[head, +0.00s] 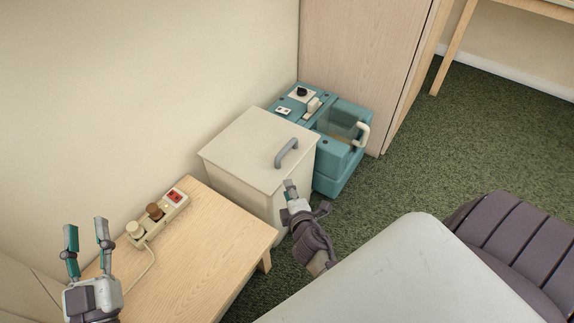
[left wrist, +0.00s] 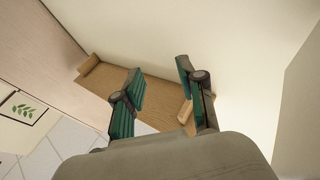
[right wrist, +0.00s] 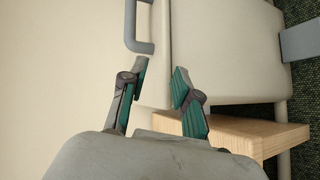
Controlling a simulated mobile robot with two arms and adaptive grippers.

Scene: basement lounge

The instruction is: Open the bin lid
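The bin is a cream-white box (head: 246,200) with a flat lid (head: 245,150) that lies shut on top in the head view. A grey bar handle (head: 287,152) sits on the lid near its right edge. My right gripper (head: 290,186) is beside the bin's front right side, below the handle and apart from it. In the right wrist view it is open and empty, with the handle (right wrist: 137,30) beyond its fingertips (right wrist: 160,70). My left gripper (head: 86,222) is open and empty at the lower left, above the wooden table, away from the bin.
A wooden table (head: 215,235) stands in front of the bin, with a power strip (head: 158,218) on it. A teal machine (head: 343,125) stands behind the bin, by a wooden cabinet (head: 360,50). A purple ribbed seat (head: 515,240) is at right. Green carpet (head: 430,160) is clear between.

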